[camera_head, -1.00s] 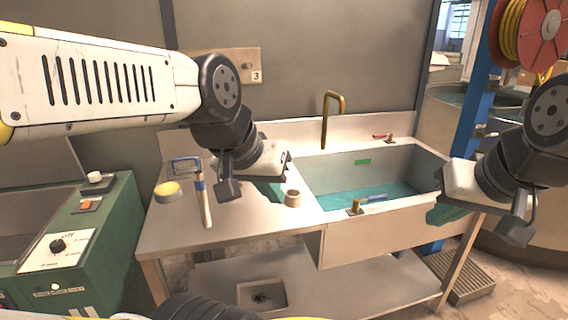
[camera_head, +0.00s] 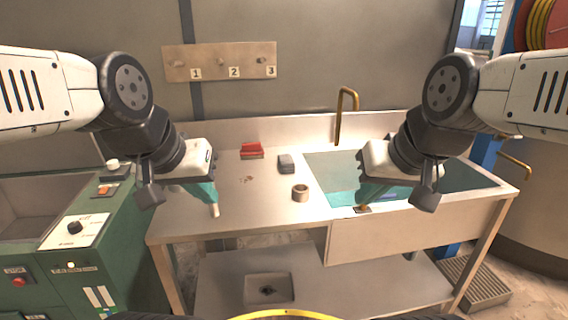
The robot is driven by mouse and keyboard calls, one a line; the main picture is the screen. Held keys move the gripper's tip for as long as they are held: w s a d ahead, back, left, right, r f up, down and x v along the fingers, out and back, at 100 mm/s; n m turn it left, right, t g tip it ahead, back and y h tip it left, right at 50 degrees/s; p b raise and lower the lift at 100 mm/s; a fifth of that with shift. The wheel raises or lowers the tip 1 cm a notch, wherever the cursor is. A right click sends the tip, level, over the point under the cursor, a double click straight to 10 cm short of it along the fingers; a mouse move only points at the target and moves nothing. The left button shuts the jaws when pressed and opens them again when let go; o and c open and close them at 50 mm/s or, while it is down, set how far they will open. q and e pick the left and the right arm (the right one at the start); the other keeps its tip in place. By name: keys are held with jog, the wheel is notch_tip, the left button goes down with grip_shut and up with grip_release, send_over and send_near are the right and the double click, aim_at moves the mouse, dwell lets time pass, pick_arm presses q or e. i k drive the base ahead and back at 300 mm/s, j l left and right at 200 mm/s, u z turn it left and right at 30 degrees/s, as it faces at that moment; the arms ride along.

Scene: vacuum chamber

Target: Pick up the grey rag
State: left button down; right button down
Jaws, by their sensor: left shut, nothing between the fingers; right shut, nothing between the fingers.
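A small grey block-like thing (camera_head: 286,163), which looks like the folded grey rag, lies on the metal worktop left of the sink. My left gripper (camera_head: 207,194) is shut and empty above the left part of the worktop, left of the grey thing and apart from it. My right gripper (camera_head: 369,194) is shut and empty over the sink, right of the grey thing and apart from it. Both grippers have teal fingers. The grey thing is fully in sight.
A red thing (camera_head: 251,150) lies behind and left of the grey one. A small cup (camera_head: 300,194) stands in front of it. Brown crumbs (camera_head: 246,180) lie on the worktop. A tool's pale handle end (camera_head: 214,211) shows under my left gripper. A brass faucet (camera_head: 341,115) rises behind the sink.

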aim_at(286, 165)
jog(key=i+j+z, duration=0.1)
jog(key=i+z, duration=0.35)
jog(key=i+j+z, duration=0.25)
jog(key=i+z, duration=0.2)
